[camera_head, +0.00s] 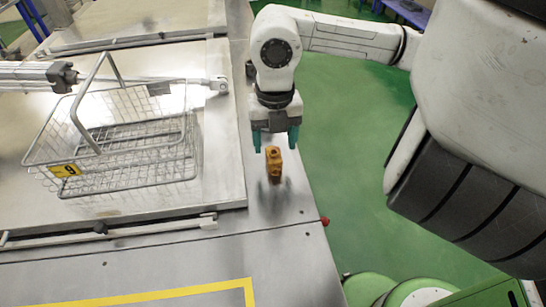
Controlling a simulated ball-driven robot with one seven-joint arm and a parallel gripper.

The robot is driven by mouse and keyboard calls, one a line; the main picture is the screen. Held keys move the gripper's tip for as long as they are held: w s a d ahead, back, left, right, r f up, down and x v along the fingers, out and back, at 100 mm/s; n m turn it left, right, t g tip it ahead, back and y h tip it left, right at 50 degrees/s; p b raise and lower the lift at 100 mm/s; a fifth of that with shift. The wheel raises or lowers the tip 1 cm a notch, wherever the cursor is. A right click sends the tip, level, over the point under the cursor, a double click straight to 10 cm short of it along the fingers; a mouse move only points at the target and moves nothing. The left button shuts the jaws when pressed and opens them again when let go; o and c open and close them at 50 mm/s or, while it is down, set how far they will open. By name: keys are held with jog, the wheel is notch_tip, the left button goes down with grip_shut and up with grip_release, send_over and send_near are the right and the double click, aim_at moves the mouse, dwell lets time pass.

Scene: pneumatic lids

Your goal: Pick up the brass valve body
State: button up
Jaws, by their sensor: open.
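The brass valve body (274,163) is a small orange-brown block. It stands upright on the narrow metal strip of the table, right of the raised lid. My gripper (275,144) points down from my white arm with two teal fingers apart. In the picture the fingertips are just above and either side of the valve body's top. I cannot tell the exact height gap or whether they touch it.
A wire basket (125,184) with a yellow tag stands on the metal lid (215,165) at left. A pneumatic cylinder (30,72) lies behind it. A red knob (325,220) is on the table's right edge. Green floor (345,150) lies beyond that edge.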

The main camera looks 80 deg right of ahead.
aim_at(274, 152)
jog(key=shift+w+d+f+p, duration=0.1)
jog(key=shift+f+p, duration=0.35)
jog(key=shift+f, duration=1.8)
grip_shut()
